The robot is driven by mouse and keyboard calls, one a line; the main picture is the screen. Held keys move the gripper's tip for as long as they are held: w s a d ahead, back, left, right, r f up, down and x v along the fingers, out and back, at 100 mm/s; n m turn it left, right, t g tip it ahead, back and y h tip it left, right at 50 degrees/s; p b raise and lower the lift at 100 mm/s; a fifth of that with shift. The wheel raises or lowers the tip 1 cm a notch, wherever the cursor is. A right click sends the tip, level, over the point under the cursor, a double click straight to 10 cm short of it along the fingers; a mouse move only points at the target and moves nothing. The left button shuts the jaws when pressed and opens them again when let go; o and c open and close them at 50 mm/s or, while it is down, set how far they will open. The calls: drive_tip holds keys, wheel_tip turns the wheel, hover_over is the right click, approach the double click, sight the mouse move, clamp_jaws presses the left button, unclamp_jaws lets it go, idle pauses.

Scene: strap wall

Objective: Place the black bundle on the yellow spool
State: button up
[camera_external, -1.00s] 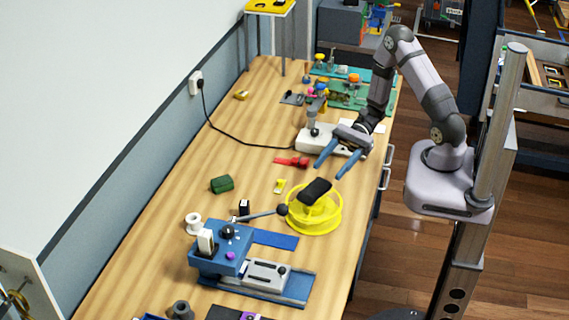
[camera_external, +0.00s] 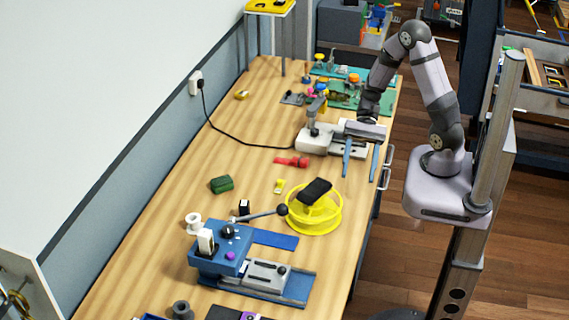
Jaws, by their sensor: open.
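The yellow spool (camera_external: 314,218) sits on the bench near its right edge, beside the blue machine. The black bundle (camera_external: 315,190) rests on top of the spool, slightly tilted. My gripper (camera_external: 360,179) is open and empty, with its two blue fingers apart. It is behind and to the right of the spool, clear of the bundle.
A blue machine (camera_external: 222,256) with a black-knobbed lever stands in front, the lever's knob close to the spool. A red item (camera_external: 292,162), a yellow piece (camera_external: 280,186) and a green bundle (camera_external: 221,184) lie on the wooden bench (camera_external: 190,160). A white device (camera_external: 315,138) stands behind.

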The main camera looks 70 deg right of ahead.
drive_tip(key=n+h, duration=0.3)
drive_tip(key=n, duration=0.2)
drive_tip(key=s+d+n+h, duration=0.1)
drive_tip(key=n+h, duration=0.3)
drive_tip(key=n, duration=0.1)
drive_tip(key=s+d+n+h, duration=0.1)
drive_tip(key=n+h, duration=0.2)
drive_tip(key=n, duration=0.2)
drive_tip(key=shift+s+r+n+t+h, duration=0.2)
drive_tip(key=shift+r+n+t+h, duration=0.1)
